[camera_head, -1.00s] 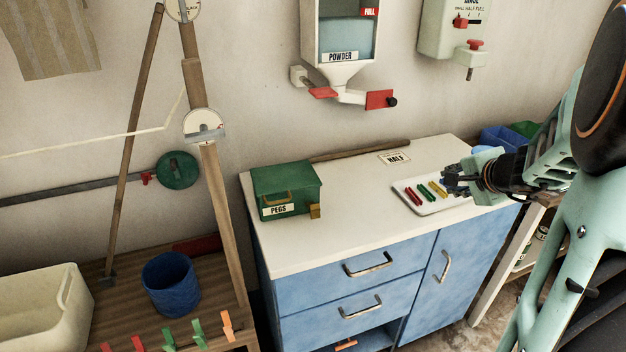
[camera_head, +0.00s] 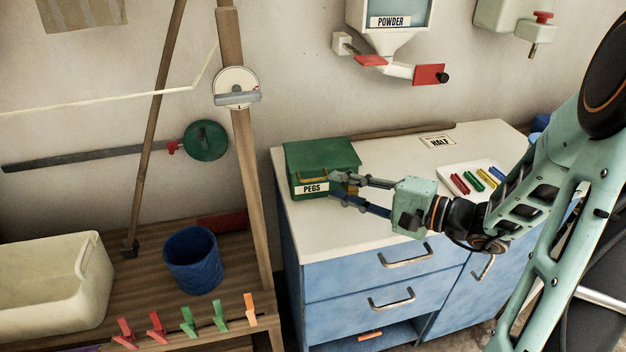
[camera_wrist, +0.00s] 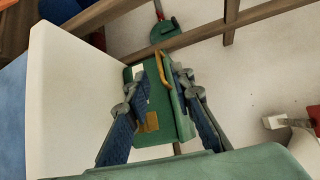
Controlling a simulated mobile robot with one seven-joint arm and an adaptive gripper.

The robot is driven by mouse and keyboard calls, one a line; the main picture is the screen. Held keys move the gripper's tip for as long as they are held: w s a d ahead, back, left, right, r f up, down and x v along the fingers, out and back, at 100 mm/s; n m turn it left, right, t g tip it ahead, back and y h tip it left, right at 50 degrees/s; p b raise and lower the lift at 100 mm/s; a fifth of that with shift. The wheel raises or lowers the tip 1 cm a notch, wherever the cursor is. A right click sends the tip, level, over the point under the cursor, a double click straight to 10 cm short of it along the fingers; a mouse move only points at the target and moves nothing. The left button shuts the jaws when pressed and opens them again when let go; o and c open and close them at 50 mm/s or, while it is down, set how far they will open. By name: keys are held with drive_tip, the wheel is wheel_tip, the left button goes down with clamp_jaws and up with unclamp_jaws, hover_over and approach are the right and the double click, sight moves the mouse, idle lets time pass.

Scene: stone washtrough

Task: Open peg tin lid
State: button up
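The green peg tin (camera_head: 318,162) stands at the left end of the white counter with its lid down. Its front has a white PEGS label (camera_head: 313,188), a brass-coloured handle and a small yellow piece at the right corner. In the wrist view the tin (camera_wrist: 172,118), its handle (camera_wrist: 162,70) and the yellow piece (camera_wrist: 151,122) show between my fingers. My gripper (camera_head: 339,187) is open at the tin's right front corner, and it also shows in the wrist view (camera_wrist: 160,82). I cannot tell whether the fingers touch the tin.
A white tray (camera_head: 447,174) with several coloured pegs lies on the counter (camera_head: 400,158) to the right. A wooden bar (camera_head: 402,130) lies behind the tin. A blue bucket (camera_head: 193,262) and a pale basin (camera_head: 50,280) stand on the wooden bench at the left.

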sight(314, 180)
drive_tip(key=x, duration=0.7)
clamp_jaws()
idle(0.3)
